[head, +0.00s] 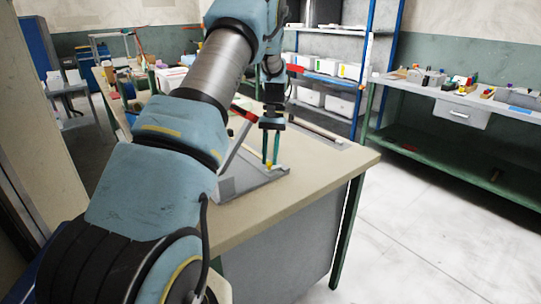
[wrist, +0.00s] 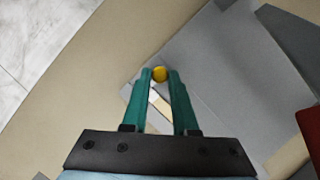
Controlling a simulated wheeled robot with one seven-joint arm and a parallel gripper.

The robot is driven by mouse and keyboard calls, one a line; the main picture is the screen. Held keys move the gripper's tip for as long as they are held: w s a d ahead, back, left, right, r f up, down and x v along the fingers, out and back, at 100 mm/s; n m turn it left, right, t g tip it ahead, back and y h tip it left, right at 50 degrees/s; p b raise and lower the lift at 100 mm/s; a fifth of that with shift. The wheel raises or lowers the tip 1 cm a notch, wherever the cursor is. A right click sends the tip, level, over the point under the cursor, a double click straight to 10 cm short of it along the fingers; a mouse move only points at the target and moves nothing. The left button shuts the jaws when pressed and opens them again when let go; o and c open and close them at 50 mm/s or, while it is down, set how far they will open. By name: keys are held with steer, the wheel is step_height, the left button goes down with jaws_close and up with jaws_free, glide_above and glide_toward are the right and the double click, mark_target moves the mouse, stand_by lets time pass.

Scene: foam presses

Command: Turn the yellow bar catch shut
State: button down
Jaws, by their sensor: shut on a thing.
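In the head view, my gripper (head: 272,160) points down at the table, and a small bit of the yellow catch (head: 269,166) shows at the fingertips. The catch sits on the grey base plate of the press (head: 240,186). A pale bar lies below the yellow end between the fingers; the fingers hide part of it.
A red-handled lever (head: 242,113) rises from the press left of my gripper. The beige table (head: 335,167) is clear to the right, with its edge near. A green-framed bench (head: 450,150) and a blue-posted shelf (head: 325,70) stand beyond.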

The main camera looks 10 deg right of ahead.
steer(key=shift+n, duration=0.5)
steer(key=c, duration=0.7)
jaws_free()
steer(key=shift+w, duration=0.1)
steer(key=b+v, duration=0.2)
steer(key=v, duration=0.8)
steer(key=shift+w+a+r+b, duration=0.15)
steer(key=shift+r+b, duration=0.15)
